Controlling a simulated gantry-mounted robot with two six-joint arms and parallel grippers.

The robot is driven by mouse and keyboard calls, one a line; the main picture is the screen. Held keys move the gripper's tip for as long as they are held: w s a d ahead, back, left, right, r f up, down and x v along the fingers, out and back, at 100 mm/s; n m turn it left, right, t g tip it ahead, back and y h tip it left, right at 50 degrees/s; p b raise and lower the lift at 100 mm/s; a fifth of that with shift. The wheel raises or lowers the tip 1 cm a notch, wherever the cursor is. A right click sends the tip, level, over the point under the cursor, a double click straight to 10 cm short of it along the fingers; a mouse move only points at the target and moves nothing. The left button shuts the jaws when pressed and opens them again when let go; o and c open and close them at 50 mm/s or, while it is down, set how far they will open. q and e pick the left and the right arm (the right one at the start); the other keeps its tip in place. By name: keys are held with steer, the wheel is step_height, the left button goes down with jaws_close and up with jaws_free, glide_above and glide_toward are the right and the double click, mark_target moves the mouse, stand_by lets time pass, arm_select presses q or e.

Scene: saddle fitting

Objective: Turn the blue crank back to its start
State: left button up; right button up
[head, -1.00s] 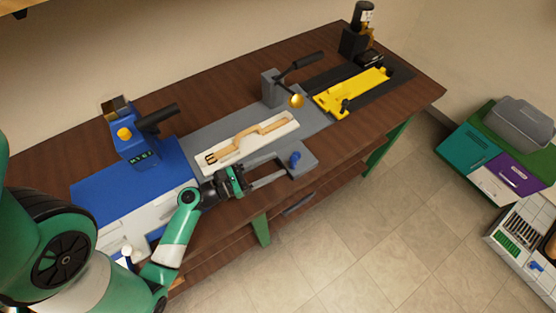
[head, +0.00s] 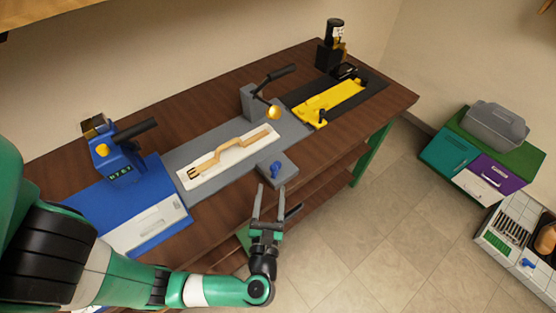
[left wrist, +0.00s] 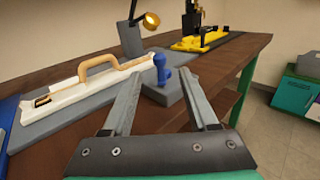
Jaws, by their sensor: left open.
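The blue crank (head: 277,170) stands upright on a grey block (head: 286,163) at the front edge of the grey fixture. My left gripper (head: 270,188) is open and empty, just in front of the block and apart from the crank. In the left wrist view the crank's knob (left wrist: 160,62) shows beyond and between the two open fingers (left wrist: 163,85). The crank's arm below the knob is hard to make out. My right gripper is not in view.
A white tray with a wooden neck-like piece (head: 225,158) lies behind the crank. A lamp (head: 272,112), a yellow fixture (head: 330,100) and a blue machine (head: 117,160) stand on the bench. Open floor lies in front.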

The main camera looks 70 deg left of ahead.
mark_target(276, 166)
arm_select(q)
steer(key=x, duration=1.1)
steer(key=shift+w+a, duration=0.1)
steer(key=shift+a, duration=0.3)
steer(key=shift+c, duration=0.2)
jaws_close()
